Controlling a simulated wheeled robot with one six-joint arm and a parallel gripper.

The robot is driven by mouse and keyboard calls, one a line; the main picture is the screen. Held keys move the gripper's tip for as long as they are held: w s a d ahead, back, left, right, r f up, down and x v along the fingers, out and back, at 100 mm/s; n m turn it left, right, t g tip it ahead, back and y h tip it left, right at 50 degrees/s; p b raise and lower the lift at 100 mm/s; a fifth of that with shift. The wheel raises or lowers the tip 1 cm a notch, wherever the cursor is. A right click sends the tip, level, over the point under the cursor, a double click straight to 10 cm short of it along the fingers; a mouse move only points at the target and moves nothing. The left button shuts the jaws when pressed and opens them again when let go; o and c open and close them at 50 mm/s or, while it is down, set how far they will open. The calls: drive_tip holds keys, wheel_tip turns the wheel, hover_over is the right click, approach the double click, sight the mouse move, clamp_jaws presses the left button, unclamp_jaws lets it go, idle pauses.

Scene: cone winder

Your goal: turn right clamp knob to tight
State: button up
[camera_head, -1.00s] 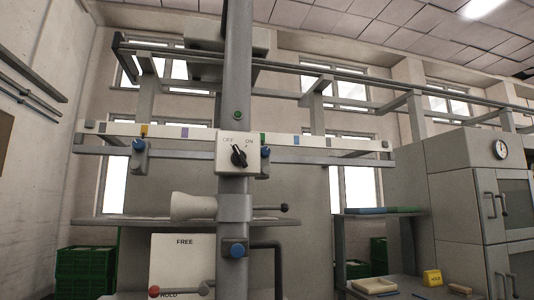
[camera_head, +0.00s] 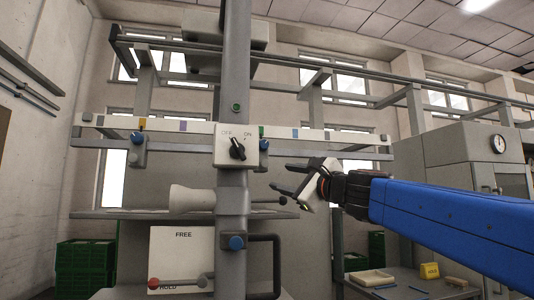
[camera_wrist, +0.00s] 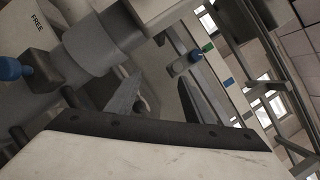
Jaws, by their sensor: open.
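The right clamp, with its blue knob (camera_head: 264,144), sits on the white rail just right of the OFF/ON switch box (camera_head: 236,147). Its blue knob (camera_wrist: 194,56) also shows in the wrist view, beyond my fingers, with a green mark beside it. My gripper (camera_head: 281,177) is open and empty, below and to the right of the knob and apart from it. In the wrist view my two fingers (camera_wrist: 160,82) stand apart, with nothing between them held. The knob's exact turn angle is too small to read.
A grey column (camera_head: 233,80) stands left of the knob. A left clamp knob (camera_head: 137,138) is on the same rail (camera_head: 190,128). A lower blue knob (camera_head: 236,242), a black-tipped lever (camera_head: 283,200) and a FREE/HOLD panel (camera_head: 183,248) are below. A yellow block (camera_head: 430,270) is at right.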

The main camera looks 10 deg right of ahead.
sight(265, 145)
drive_tip(key=w+d+r+m+t+h, duration=0.2)
drive_tip(key=d+r+m, duration=0.1)
drive_tip(key=r+m, duration=0.3)
drive_tip(key=shift+n, duration=0.6)
drive_tip(key=x, duration=0.6)
drive_tip(key=r+x, duration=0.1)
drive_tip(key=x, duration=1)
drive_tip(key=shift+a+r, duration=0.1)
drive_tip(key=shift+r, duration=0.2)
drive_tip(key=c, duration=1)
